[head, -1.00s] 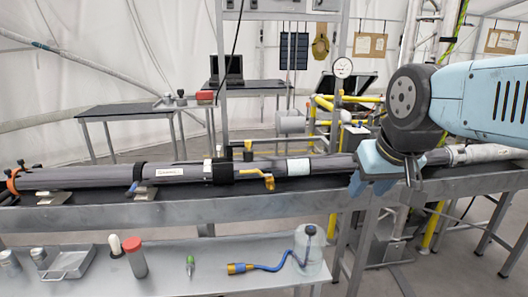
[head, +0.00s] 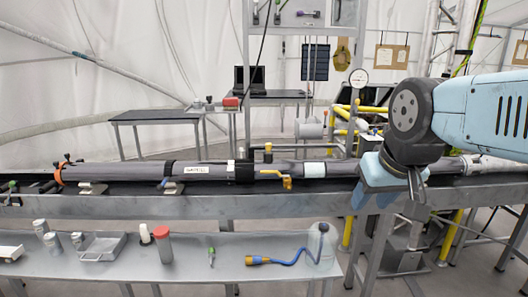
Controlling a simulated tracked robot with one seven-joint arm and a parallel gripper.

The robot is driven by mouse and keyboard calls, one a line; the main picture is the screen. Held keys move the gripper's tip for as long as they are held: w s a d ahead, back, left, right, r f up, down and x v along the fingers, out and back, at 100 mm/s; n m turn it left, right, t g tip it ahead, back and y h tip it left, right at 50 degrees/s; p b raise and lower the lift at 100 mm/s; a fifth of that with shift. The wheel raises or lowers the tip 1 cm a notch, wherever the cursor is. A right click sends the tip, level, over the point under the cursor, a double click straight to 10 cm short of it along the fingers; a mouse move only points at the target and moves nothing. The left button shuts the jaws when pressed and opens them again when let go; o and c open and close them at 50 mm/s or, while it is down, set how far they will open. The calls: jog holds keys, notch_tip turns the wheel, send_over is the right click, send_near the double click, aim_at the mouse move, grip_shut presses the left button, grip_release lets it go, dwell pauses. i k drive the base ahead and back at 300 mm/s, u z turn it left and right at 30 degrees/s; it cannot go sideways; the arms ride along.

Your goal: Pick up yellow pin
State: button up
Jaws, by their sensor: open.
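A yellow handle-like piece (head: 286,181) sits on the front of the long grey tube, right of the black band. I cannot tell for sure whether it is the yellow pin. My gripper (head: 375,202) has light blue fingers pointing down. It is open, to the right of the yellow piece and apart from it, over the right part of the bench. The gap between its fingers is hard to see at this angle.
The long grey tube (head: 115,173) lies along the metal bench (head: 270,206). A lower shelf (head: 190,259) holds several containers, a tray (head: 102,246), a red-capped tube (head: 164,246), a blue hose (head: 292,259) and a clear bottle (head: 321,246). Yellow pipes (head: 345,112) stand behind.

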aim_at(268, 146)
jog(key=i, duration=0.9)
jog(key=z, duration=0.05)
